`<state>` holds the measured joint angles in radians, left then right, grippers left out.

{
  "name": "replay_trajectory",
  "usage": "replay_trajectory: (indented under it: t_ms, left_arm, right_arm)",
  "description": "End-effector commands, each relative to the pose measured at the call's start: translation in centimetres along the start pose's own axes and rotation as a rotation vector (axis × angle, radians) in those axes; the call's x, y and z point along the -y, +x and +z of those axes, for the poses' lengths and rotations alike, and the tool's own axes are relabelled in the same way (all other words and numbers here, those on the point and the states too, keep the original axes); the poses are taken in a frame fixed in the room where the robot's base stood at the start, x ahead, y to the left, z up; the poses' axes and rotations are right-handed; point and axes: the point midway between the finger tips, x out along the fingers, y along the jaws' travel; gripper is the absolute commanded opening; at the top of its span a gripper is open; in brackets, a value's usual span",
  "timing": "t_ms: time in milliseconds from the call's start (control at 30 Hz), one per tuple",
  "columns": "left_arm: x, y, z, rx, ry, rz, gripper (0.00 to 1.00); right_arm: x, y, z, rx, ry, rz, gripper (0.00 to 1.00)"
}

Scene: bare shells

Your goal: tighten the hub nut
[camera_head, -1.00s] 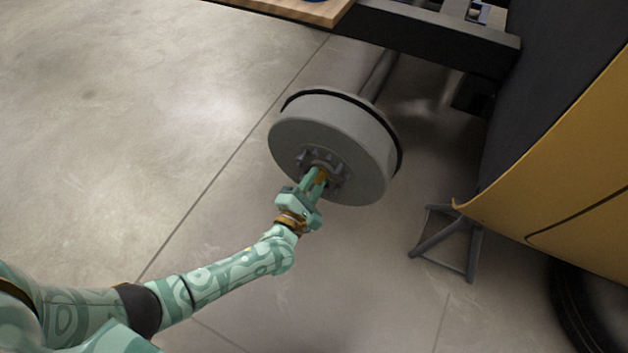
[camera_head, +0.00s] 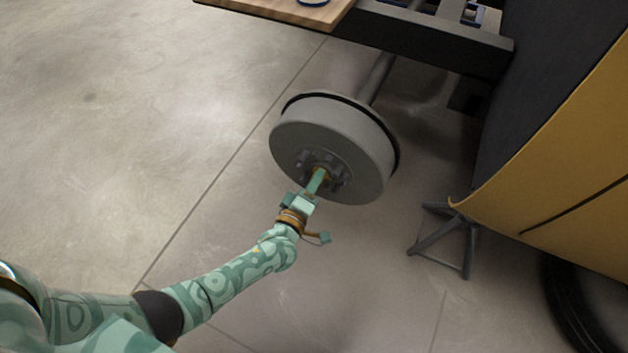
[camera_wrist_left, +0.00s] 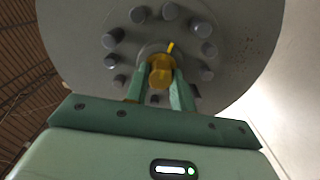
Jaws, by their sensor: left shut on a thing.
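The grey hub drum (camera_head: 350,140) hangs on the end of an axle, with a ring of grey studs around its centre. In the left wrist view the drum (camera_wrist_left: 90,60) fills the upper part. The brass-coloured hub nut (camera_wrist_left: 161,70) sits at its centre, with a small yellow bar sticking out up and right. My left gripper (camera_head: 320,178) reaches the hub centre, and its two green fingers (camera_wrist_left: 161,88) are shut on the nut from either side. In the head view the fingers hide most of the nut. My right gripper is in neither view.
A dark frame beam (camera_head: 430,42) and the axle (camera_head: 378,78) are behind the drum. A wooden board (camera_head: 290,8) is at the top. A grey stand (camera_head: 445,240) is on the floor at right, beside the yellow body panel (camera_head: 560,170). The floor at left is clear.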

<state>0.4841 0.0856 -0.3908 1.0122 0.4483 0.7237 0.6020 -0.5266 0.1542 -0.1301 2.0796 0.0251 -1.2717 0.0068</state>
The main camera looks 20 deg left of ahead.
Motion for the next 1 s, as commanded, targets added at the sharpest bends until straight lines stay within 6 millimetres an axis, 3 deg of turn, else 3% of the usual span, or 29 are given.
replay_trajectory:
  t_ms: [400,1000]
  left_arm:
    - [0.24,-0.21,0.14,0.004,0.216,-0.006,0.02]
    - [0.26,-0.21,0.15,0.005,0.257,-0.006,0.02]
  right_arm:
    - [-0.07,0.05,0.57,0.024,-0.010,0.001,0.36]
    - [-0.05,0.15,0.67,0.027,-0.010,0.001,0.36]
